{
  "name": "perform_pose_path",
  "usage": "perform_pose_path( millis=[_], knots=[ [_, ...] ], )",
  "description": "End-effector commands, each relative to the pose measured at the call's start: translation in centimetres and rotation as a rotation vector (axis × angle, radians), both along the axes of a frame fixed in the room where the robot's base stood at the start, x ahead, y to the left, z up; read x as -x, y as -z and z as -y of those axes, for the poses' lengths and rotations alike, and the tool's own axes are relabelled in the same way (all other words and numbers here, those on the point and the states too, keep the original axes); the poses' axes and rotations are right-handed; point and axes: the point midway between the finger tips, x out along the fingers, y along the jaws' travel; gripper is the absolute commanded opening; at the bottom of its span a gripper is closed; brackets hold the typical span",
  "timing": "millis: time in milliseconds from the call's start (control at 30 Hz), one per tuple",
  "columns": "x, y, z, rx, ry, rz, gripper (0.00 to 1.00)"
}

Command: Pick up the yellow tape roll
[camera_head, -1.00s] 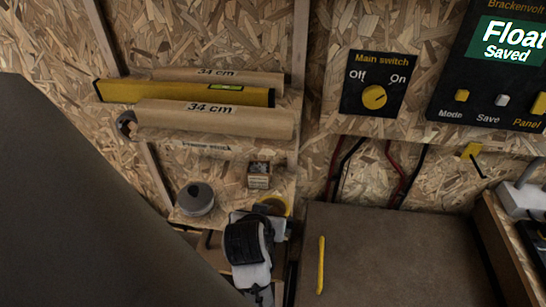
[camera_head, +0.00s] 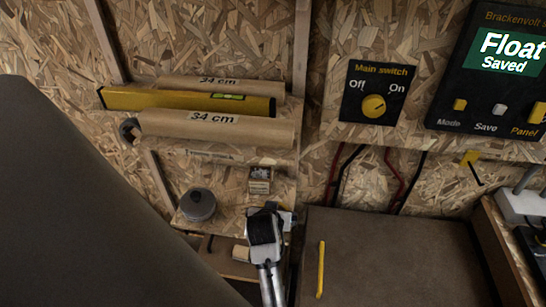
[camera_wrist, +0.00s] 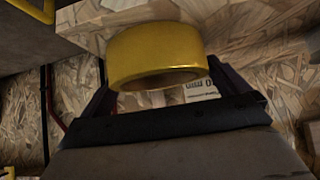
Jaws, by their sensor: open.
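The yellow tape roll (camera_wrist: 155,52) fills the upper middle of the wrist view, its hollow underside edge showing. My gripper (camera_wrist: 165,82) is open, with one dark finger at each side of the roll's lower part. I cannot tell whether the fingers touch it. In the head view my gripper (camera_head: 270,212) is at the right end of the small lower wooden shelf (camera_head: 235,217). It hides the roll in that view.
A grey round tin (camera_head: 197,204) and a small box (camera_head: 260,180) stand on the same shelf. Cardboard tubes (camera_head: 215,126) and a yellow level (camera_head: 185,100) lie above. A brown surface (camera_head: 390,260) with a yellow stick (camera_head: 321,270) is to the right.

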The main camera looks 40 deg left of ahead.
Motion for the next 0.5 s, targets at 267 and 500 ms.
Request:
perform_pose_path(
  millis=[267, 500],
  knots=[
    [-0.12, 0.23, -0.12, -0.001, -0.001, 0.0, 0.97],
    [-0.11, 0.22, -0.11, -0.001, -0.001, 0.0, 0.66]
  ],
)
